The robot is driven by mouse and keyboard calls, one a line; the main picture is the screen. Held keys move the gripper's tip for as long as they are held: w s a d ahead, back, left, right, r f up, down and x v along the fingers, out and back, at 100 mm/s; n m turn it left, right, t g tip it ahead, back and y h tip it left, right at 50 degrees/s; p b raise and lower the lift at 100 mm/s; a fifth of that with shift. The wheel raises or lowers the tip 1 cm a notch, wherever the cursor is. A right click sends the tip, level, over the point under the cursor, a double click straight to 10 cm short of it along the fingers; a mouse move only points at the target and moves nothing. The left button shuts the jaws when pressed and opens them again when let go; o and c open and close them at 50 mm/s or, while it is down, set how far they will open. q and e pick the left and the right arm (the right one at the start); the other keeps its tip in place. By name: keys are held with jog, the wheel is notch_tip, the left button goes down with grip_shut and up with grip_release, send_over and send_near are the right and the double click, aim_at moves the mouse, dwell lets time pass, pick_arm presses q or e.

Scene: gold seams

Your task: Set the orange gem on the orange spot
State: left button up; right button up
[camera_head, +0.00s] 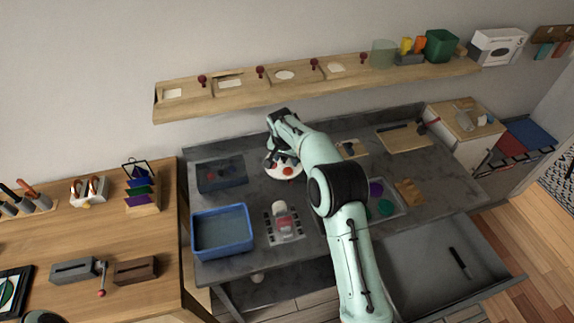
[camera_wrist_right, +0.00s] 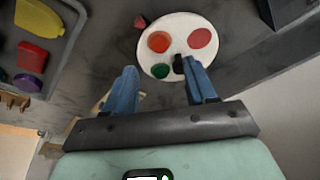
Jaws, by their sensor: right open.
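A white round palette (camera_wrist_right: 180,22) with coloured spots lies on the dark counter; it also shows in the head view (camera_head: 271,172), partly behind my right gripper. In the right wrist view the orange spot (camera_wrist_right: 159,42) shows a brighter orange patch; I cannot tell whether the orange gem lies on it. A red spot (camera_wrist_right: 200,38) and a green spot (camera_wrist_right: 162,72) are beside it. A small red piece (camera_wrist_right: 140,22) is at the palette's edge. My right gripper (camera_wrist_right: 165,78) is open over the palette's near edge. A small dark thing shows by one finger. My left gripper is not visible.
A grey tray (camera_wrist_right: 54,58) holds yellow, red and purple pieces. A blue bin (camera_head: 222,258) and a dark box (camera_head: 220,188) stand left on the counter (camera_head: 262,225). A wooden shelf (camera_head: 325,85) runs above. A drawer (camera_head: 430,270) stands open in front.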

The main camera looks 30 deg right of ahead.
jog(key=shift+v, duration=2.35)
